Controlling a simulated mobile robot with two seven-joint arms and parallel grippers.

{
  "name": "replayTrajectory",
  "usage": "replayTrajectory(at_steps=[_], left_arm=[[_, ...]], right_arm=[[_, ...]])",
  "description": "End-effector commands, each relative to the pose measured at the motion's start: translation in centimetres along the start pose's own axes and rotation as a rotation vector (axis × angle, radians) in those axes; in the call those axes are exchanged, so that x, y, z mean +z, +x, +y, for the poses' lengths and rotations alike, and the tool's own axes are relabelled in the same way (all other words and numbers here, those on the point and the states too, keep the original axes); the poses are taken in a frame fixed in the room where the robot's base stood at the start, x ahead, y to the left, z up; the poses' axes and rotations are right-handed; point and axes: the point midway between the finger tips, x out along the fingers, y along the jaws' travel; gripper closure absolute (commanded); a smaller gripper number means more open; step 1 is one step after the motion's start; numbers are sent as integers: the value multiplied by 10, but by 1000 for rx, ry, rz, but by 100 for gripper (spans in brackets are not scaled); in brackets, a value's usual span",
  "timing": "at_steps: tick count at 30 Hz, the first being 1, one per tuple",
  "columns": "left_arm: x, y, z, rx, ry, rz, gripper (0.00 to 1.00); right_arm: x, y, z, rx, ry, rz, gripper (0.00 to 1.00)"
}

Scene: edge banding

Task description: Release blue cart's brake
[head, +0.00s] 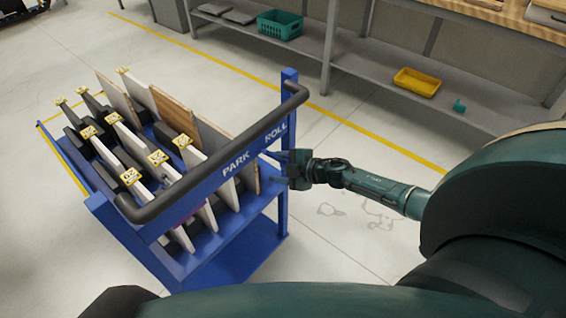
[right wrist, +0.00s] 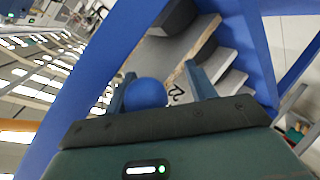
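The blue cart (head: 235,255) stands at the left of the head view, loaded with upright panels. Its top bar reads PARK on the left and ROLL on the right. My right gripper (head: 273,168) is at the cart's ROLL end, below the bar. In the right wrist view a round blue knob (right wrist: 146,93) sits between the spread fingers of my right gripper (right wrist: 160,90), closer to the left finger. The gripper is open; whether a finger touches the knob I cannot tell. The knob's lever is hidden, and I cannot make out the knob in the head view. My left gripper is not in view.
A black push handle (head: 225,160) runs above the lettered bar, close to my right gripper. A grey shelf (head: 350,75) with a green crate (head: 280,24) and a yellow tray (head: 417,82) stands behind. The floor right of the cart is clear.

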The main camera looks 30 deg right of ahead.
Motion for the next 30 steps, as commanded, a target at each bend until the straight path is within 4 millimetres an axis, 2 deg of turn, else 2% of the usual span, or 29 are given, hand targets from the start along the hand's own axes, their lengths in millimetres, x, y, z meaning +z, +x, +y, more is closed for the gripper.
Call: replayTrajectory(at_steps=[5, 12, 18, 24, 30], left_arm=[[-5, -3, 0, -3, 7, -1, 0], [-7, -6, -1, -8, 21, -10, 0], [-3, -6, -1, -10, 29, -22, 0], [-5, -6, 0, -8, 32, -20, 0], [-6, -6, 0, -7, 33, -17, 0]], right_arm=[[1, -20, 0, -3, 0, -3, 45], [1, -74, -2, -6, -1, -4, 45], [0, -111, -1, -4, -1, -3, 45], [0, -128, 0, -1, 0, -1, 45], [0, -132, 0, 0, 0, -1, 45]])
